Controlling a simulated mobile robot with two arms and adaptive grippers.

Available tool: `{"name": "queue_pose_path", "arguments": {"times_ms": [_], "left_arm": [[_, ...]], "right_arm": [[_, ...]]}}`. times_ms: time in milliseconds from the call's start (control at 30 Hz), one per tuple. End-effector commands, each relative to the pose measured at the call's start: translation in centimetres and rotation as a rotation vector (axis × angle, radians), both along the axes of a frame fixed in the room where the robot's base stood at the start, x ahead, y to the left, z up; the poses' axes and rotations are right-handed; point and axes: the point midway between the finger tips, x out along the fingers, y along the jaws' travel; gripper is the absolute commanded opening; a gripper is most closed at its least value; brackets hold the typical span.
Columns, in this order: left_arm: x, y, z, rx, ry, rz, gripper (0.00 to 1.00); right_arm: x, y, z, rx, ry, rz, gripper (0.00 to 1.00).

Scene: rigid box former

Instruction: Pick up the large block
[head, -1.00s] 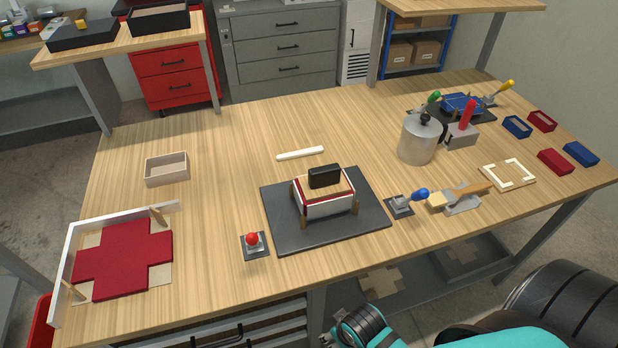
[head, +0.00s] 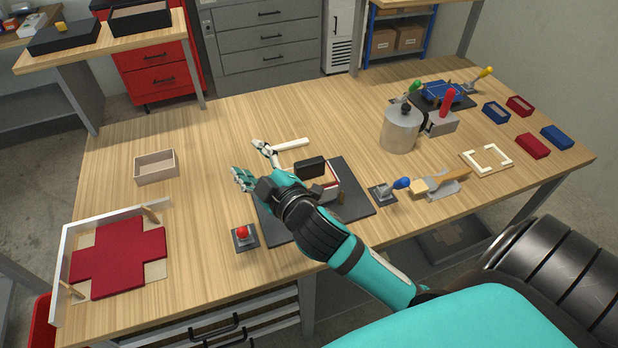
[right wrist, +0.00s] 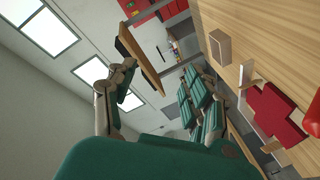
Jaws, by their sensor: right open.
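A black block (head: 310,167), the largest loose-looking block in view, sits on top of the red-and-white box on the former, which stands on a dark base plate (head: 355,200). My right gripper (head: 250,161) is open and empty, to the left of the black block and above the table. My right forearm and wrist hide the left part of the box and plate. In the right wrist view the right gripper (right wrist: 162,70) shows its fingers wide apart with nothing between them. The block does not show in that view. My left gripper is not in view.
A beige open box (head: 156,167) and a red cross-shaped sheet (head: 118,257) lie at left. A red button (head: 242,232) stands in front of the plate.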

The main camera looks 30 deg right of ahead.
Motion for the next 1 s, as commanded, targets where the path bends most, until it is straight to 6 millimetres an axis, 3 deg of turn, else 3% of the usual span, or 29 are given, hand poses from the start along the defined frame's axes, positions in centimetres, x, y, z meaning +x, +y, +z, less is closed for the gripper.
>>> {"name": "queue_pose_path", "arguments": {"times_ms": [33, 100, 200, 333, 467, 567, 667, 767, 833, 867, 1000], "left_arm": [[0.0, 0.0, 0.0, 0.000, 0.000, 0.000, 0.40], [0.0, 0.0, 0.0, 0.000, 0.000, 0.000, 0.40], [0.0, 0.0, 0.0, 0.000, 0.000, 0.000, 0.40], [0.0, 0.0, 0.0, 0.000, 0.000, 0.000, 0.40], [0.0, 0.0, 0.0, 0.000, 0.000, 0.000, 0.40], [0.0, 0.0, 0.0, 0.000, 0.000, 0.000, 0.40], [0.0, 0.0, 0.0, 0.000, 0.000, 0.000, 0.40], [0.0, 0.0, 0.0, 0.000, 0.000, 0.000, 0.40], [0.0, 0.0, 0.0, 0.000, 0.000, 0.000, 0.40], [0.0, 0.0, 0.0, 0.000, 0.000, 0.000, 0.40], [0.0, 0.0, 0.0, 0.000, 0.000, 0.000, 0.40]], "right_arm": [[1.5, 1.4, 3.6, -0.092, -0.148, 0.065, 0.52], [2.6, 4.0, 8.2, -0.240, -0.360, 0.167, 0.52], [2.3, 8.2, 13.4, -0.470, -0.650, 0.321, 0.52], [0.3, 13.6, 16.5, -0.796, -0.987, 0.539, 0.52], [-2.0, 17.1, 15.3, -1.148, -1.258, 0.790, 0.52], [-2.7, 17.4, 12.4, -1.432, -1.405, 1.010, 0.52], [-2.2, 15.1, 8.8, -1.711, -1.474, 1.265, 0.52], [-0.9, 10.2, 5.7, -1.971, -1.447, 1.558, 0.52], [0.2, 5.5, 4.6, -2.124, -1.363, 1.777, 0.52], [0.6, 3.3, 4.4, 2.157, 1.299, -1.856, 0.52], [1.5, -6.2, 5.2, 1.979, 0.869, -1.936, 0.52]]}}
